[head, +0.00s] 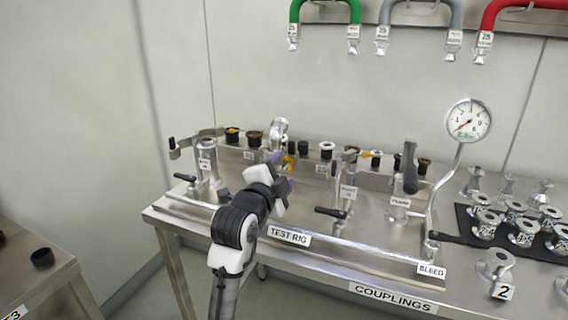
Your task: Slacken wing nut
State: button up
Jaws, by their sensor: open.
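My gripper (279,163) is open at the end of my arm, over the middle of the test rig (322,249). Its fingers are small and partly hidden by my wrist. Small purple and orange-yellow parts show right by the fingertips; I cannot tell whether either is a wing nut or whether the fingers touch them. The rig has a left post (207,160) with a clamp on top, a middle post (348,188) and a right post (398,204) with a dark upright handle (410,177). No wing nut can be made out clearly at this size.
A pressure gauge (468,121) stands on a bent pipe at the right. Metal couplings (525,232) stand on a black mat to its right. Green (325,3), grey and red hoses hang on the wall above. Another bench (42,285) is at the lower left, across a gap.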

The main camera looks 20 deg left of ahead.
jog(key=shift+w, duration=1)
jog(key=c, duration=1)
jog(key=shift+n, duration=1.6)
jog(key=o, duration=1)
